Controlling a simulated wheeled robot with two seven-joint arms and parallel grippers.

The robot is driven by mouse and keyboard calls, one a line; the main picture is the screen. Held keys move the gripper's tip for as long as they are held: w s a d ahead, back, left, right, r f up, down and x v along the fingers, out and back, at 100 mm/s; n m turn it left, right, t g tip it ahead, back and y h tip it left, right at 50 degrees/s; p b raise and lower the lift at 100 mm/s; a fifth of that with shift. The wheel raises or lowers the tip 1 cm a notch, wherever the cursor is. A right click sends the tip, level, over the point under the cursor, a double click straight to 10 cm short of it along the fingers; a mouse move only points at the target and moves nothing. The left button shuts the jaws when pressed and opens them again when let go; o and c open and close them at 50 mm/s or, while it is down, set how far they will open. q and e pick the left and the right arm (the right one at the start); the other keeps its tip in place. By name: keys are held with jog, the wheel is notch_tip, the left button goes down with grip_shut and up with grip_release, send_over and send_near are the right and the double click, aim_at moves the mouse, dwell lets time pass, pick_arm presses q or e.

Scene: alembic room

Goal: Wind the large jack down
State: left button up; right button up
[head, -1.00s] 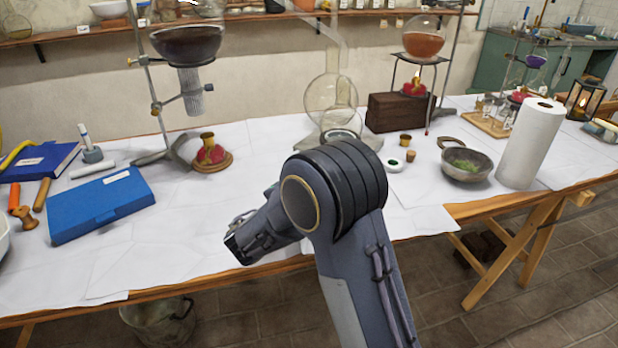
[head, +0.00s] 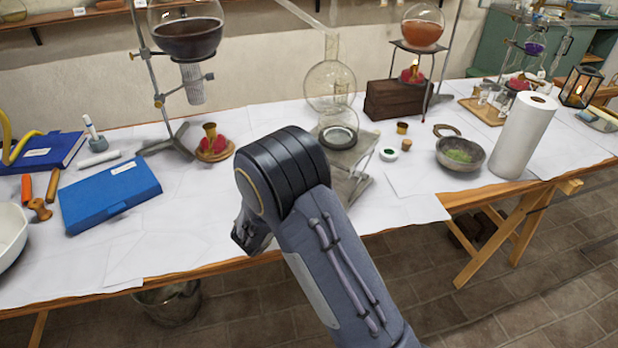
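The large jack (head: 361,164) stands near the middle of the table in the head view. Its top plate is raised above its base, and crossed legs show between them. Round clear glassware (head: 338,126) is at its top plate, below or in front of a larger clear flask (head: 322,84). My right arm comes in from the lower right and hides part of the jack's left side. My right gripper (head: 248,238) is mostly hidden behind my wrist, left of the jack near the table's front edge. Its fingers cannot be made out. My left gripper is not in view.
A red burner (head: 213,148) and a stand with a dark-filled flask (head: 187,37) are to the left. A blue book (head: 108,196) lies further left.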

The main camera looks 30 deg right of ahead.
jog(key=shift+f, duration=0.1)
dwell(0.3)
jog(key=o, duration=1)
jog(key=v, duration=0.8)
